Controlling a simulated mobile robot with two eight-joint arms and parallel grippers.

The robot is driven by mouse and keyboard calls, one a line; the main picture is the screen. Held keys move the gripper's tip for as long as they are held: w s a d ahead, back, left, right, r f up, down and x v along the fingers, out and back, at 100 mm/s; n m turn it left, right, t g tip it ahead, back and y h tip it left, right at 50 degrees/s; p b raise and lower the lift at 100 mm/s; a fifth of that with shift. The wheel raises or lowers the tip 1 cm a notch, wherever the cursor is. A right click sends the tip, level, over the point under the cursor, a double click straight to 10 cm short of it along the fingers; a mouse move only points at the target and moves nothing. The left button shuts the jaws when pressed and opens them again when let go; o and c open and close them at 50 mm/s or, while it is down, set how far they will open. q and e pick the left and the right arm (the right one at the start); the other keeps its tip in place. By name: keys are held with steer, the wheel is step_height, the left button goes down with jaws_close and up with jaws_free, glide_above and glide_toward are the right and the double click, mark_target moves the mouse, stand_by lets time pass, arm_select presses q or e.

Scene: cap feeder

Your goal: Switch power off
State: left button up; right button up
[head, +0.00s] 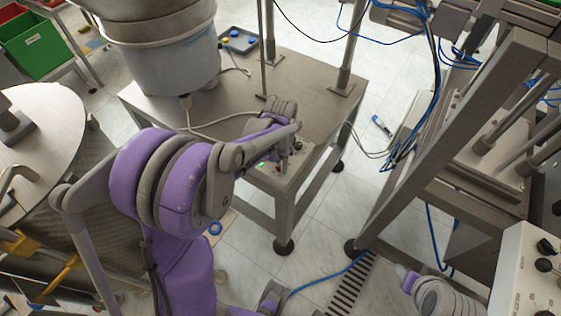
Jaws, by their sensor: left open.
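A small pale control box (291,180) sits at the front corner of the metal table (225,115). A green lit spot (262,164) shows on its left part, and a small red control shows near its middle. My left arm reaches across from the left. My left gripper (284,156) is open, close above the box, with its fingers pointing down at the controls. The arm and gripper hide part of the box, so I cannot tell which control is the power switch or whether the fingers touch it.
A large metal feeder bowl (165,55) stands on the table. A grey cable runs from it toward the box. A metal frame (455,130) with blue hoses stands at the right. A panel with black knobs (530,275) is at the lower right. The tiled floor between is mostly clear.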

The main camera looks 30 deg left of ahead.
arm_select(q)
jaws_close()
steer(key=shift+n, duration=0.3)
steer(key=shift+n+b, duration=0.45)
steer(key=shift+n, duration=0.45)
steer(key=n+b, duration=0.1)
steer(key=n, duration=0.2)
steer(key=shift+n, duration=0.3)
steer(key=n+b, duration=0.1)
steer(key=n, duration=0.4)
steer(key=shift+n, duration=0.4)
